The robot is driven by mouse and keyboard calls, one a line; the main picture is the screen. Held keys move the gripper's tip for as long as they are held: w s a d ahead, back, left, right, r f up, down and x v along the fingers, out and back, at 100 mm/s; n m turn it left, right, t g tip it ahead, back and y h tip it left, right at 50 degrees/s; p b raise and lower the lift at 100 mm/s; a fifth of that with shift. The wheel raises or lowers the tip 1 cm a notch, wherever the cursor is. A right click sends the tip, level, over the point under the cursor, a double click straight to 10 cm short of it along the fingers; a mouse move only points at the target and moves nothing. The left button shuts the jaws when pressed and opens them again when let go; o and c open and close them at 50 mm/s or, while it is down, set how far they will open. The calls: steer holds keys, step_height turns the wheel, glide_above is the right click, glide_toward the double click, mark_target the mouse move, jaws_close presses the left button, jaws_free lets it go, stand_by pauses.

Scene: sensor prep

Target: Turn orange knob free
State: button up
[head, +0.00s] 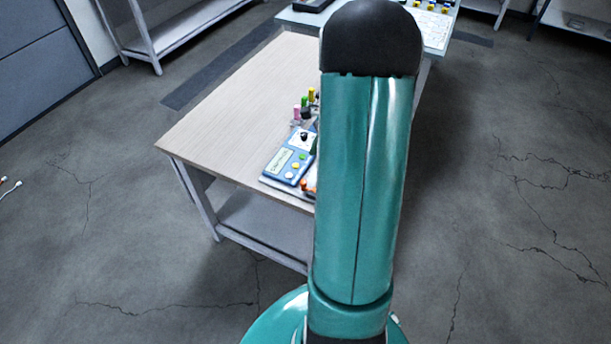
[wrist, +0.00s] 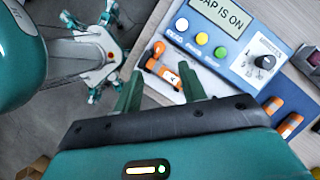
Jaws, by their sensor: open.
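The orange knob (wrist: 168,74) is in the wrist view, on a pale surface beside a blue panel (wrist: 205,62) at the table's edge. An orange part also shows in the head view (head: 309,187), partly hidden behind my arm. My gripper (wrist: 158,82) is open, with its two green fingers apart. In the wrist view the fingertips appear just short of the orange knob, one to each side of it. I see no contact, and the depth between them is hard to tell. In the head view my arm hides the gripper.
The blue panel has a display with partly cut-off text ending in "IS ON", white, yellow and green buttons and a black dial (wrist: 264,61). Other orange parts (wrist: 290,125) lie to the right. Colored pieces (head: 305,103) stand farther back on the wooden table (head: 225,115). Its left side is clear.

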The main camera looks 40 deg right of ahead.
mark_target(304, 181)
steer(key=x, duration=0.9)
jaws_close()
